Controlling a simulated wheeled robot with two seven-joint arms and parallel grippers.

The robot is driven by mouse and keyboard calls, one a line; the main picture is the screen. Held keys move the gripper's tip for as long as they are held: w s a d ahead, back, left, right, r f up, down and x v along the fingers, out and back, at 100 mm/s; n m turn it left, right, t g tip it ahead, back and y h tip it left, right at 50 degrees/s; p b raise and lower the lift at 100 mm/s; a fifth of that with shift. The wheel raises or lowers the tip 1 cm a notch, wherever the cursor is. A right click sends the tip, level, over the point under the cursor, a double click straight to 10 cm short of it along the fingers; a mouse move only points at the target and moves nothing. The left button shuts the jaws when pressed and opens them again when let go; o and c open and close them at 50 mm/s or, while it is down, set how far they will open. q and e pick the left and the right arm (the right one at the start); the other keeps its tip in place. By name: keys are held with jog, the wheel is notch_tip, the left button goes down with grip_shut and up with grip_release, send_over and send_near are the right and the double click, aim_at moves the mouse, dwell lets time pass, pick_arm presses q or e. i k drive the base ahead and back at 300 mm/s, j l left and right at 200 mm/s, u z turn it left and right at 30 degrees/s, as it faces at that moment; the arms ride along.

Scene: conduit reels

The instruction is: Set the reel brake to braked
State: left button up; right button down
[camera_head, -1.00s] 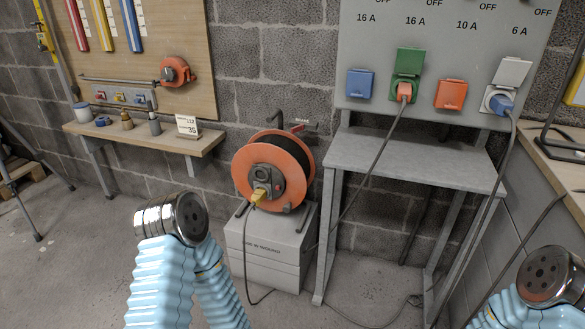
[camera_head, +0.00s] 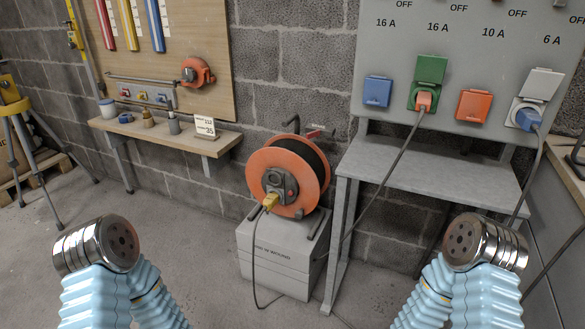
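The orange cable reel (camera_head: 262,165) stands upright on a grey box. A black bent bar (camera_head: 293,121) rises at its top. Beside this bar, a small red part with a dark end (camera_head: 318,132) sticks out behind the reel's upper right; it may be the brake, but its setting is too small to read. A yellow plug (camera_head: 271,201) sits in the reel's dark hub. Metal-capped joints of my two arms show low at left and right, apart from the reel. Neither gripper is in view.
The grey box (camera_head: 283,262) bears lettering on its front. A grey table (camera_head: 430,174) stands right of the reel, under a socket panel (camera_head: 455,45). A cable runs from the green socket (camera_head: 428,72) down behind the reel. A wooden shelf (camera_head: 165,134) is at left. Floor in front is clear.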

aim_at(316, 133)
jog(key=i+j, duration=1.1)
jog(key=j, duration=0.15)
